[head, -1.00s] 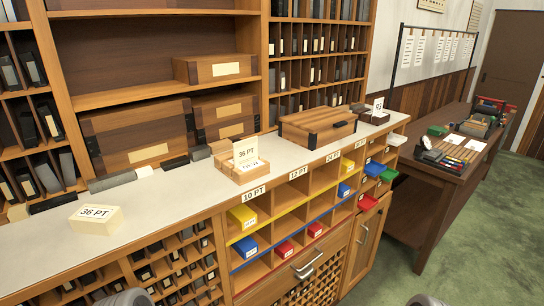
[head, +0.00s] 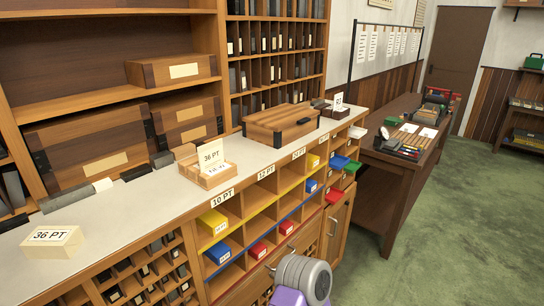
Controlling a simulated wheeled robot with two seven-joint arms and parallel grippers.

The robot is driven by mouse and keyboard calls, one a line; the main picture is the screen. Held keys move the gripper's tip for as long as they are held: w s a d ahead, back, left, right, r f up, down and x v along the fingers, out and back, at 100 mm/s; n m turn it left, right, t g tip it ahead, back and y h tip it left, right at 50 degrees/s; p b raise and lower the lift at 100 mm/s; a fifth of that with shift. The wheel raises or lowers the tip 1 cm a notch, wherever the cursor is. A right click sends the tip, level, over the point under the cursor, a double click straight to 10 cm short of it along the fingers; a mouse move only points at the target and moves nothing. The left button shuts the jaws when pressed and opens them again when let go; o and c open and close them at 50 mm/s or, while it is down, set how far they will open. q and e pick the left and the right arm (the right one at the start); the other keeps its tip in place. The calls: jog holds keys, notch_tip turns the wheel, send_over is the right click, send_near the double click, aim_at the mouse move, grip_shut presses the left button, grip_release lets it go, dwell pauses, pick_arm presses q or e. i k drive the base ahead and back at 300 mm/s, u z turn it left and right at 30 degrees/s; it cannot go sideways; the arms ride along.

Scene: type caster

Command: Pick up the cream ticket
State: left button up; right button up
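An upright pale cream card (head: 210,156) marked 36 PT stands in a small slotted wooden holder (head: 209,179) on the counter; it looks like the ticket. A second pale label shows low in the same holder, its print too small to read surely. A cream block (head: 53,243) also marked 36 PT sits on the counter at the left, apart from the holder. Another small upright pale card (head: 338,101) stands farther along the counter. Neither gripper's fingers are in view. Only a grey and purple part of my arm shows at the bottom edge.
A closed wooden case (head: 281,124) lies on the counter beyond the holder. Grey rolls and blocks lie along the counter's back. Cubbies below hold yellow, blue, red and green boxes. A dark side table (head: 373,165) stands right; green floor (head: 440,240) is open.

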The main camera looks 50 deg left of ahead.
aim_at(211, 155)
jog(key=z, duration=0.1)
jog(key=i, duration=1.6)
jog(key=u, duration=3.1)
